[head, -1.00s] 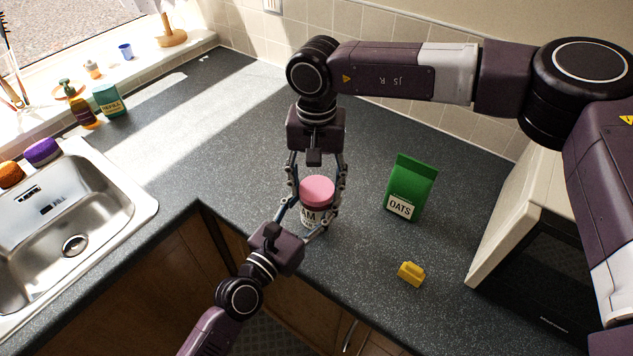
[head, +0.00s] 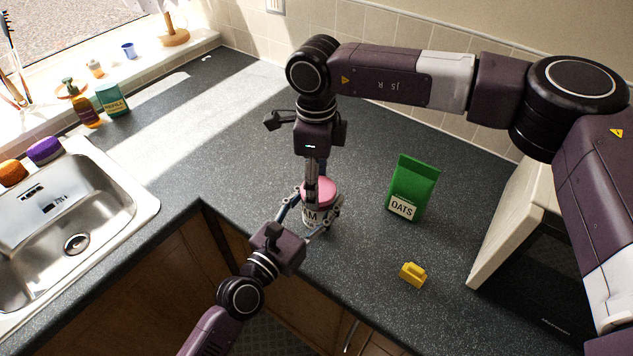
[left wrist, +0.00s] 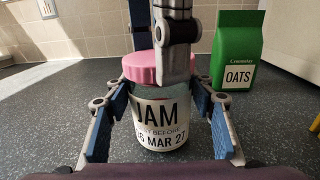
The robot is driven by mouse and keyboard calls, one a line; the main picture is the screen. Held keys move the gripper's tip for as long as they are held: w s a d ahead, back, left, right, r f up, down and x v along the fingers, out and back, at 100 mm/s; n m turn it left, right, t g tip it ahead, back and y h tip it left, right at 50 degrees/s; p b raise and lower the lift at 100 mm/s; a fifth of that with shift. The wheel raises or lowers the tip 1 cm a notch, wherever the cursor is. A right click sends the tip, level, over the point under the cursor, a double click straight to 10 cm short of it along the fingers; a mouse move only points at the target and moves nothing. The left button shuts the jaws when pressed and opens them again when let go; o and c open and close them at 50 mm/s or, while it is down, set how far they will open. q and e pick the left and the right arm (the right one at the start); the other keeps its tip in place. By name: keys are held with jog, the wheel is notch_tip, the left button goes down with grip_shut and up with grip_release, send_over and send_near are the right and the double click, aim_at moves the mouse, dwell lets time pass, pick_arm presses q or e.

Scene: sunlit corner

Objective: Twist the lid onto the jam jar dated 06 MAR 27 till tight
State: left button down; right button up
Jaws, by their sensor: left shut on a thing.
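The jam jar (head: 312,216) stands upright on the counter, with its pink lid (head: 320,188) resting level on top. In the left wrist view, the jar's label (left wrist: 160,125) reads JAM, and its date, partly cut off at the left, ends in 6 MAR 27. My left gripper (head: 318,222) is shut on the jar's sides, below the lid. My right gripper (head: 317,188) points down from above, one finger in front of the lid (left wrist: 138,68) and one behind it. The front finger hides part of the lid, so whether both fingers press on it is unclear.
A green oats packet (head: 412,188) stands right of the jar. A small yellow object (head: 413,274) lies nearer the front edge. A microwave (head: 530,260) stands at the right and a sink (head: 70,230) at the left. The counter behind the jar is mostly clear.

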jog(key=m, duration=0.6)
jog(key=shift+w+m, duration=0.15)
jog(key=shift+m, duration=0.25)
jog(key=m, duration=0.6)
jog(key=shift+w+d, duration=0.1)
jog(key=shift+d, duration=0.05)
jog(key=m, duration=0.5)
jog(key=shift+d, duration=0.1)
jog(key=m, duration=0.5)
jog(key=shift+d, duration=0.1)
jog(key=o, duration=0.9)
jog(key=shift+c, duration=0.2)
jog(key=shift+r, duration=2.25)
